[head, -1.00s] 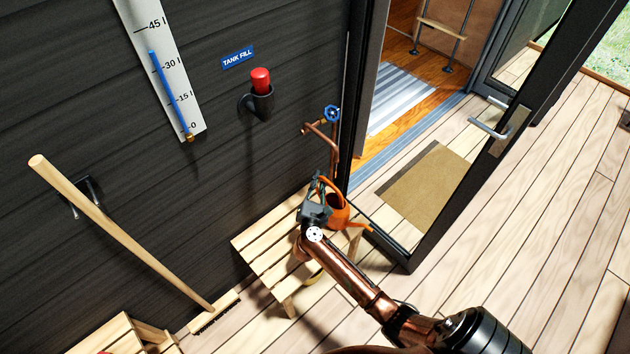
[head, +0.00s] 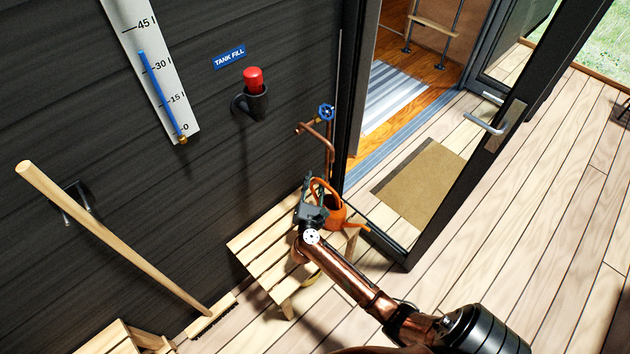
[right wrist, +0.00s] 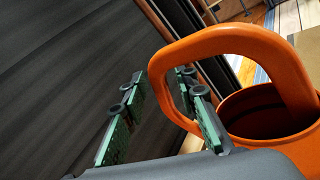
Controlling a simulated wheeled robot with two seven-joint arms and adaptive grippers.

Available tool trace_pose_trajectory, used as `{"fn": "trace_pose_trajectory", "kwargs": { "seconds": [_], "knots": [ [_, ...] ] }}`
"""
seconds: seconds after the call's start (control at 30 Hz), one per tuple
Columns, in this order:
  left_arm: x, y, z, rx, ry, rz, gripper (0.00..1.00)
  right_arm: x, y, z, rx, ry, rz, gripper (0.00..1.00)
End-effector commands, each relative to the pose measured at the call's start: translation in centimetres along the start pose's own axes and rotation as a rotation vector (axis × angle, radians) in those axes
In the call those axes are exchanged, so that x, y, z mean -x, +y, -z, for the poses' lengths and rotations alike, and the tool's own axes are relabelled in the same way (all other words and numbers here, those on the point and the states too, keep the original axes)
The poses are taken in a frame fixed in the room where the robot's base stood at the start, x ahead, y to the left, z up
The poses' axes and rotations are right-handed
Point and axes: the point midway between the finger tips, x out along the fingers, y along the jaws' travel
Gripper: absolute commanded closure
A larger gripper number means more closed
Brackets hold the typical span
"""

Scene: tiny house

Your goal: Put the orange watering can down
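The orange watering can (head: 337,217) stands upright at the right end of the slatted wooden bench (head: 268,258), beside the door frame; my gripper hides part of it and its base. My right gripper (head: 313,190) is at the can's handle, on its left side. In the right wrist view the can's body (right wrist: 265,112) and looped handle (right wrist: 215,42) fill the right side. The green-padded fingers (right wrist: 160,105) are spread apart, with a side of the handle between them, close to the right finger; a gap shows to the left finger. My left gripper is out of view.
A dark wall with a copper pipe and blue valve (head: 326,112) rises behind the bench. A red-capped tank fill (head: 252,88) and a broom (head: 120,240) are on the left. The open glass door (head: 470,150) and doormat (head: 420,185) are right. Deck planks are clear at right.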

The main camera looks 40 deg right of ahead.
Motion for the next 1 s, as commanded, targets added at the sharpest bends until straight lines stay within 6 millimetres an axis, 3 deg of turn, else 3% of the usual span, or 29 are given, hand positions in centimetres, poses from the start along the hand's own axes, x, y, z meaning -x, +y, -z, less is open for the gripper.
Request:
{"fn": "trace_pose_trajectory", "kwargs": {
  "seconds": [0.33, 0.7, 1.0],
  "knots": [
    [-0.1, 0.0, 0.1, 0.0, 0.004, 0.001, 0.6, 0.2, 0.2, -0.3, 0.0, 0.001, 0.0, 0.73],
    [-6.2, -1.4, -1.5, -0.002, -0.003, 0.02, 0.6, 7.6, 0.2, -0.4, -0.003, 0.003, 0.002, 0.73],
    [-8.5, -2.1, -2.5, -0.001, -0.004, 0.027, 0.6, 11.6, 0.1, -0.3, -0.001, 0.001, 0.0, 0.73]
  ]
}}
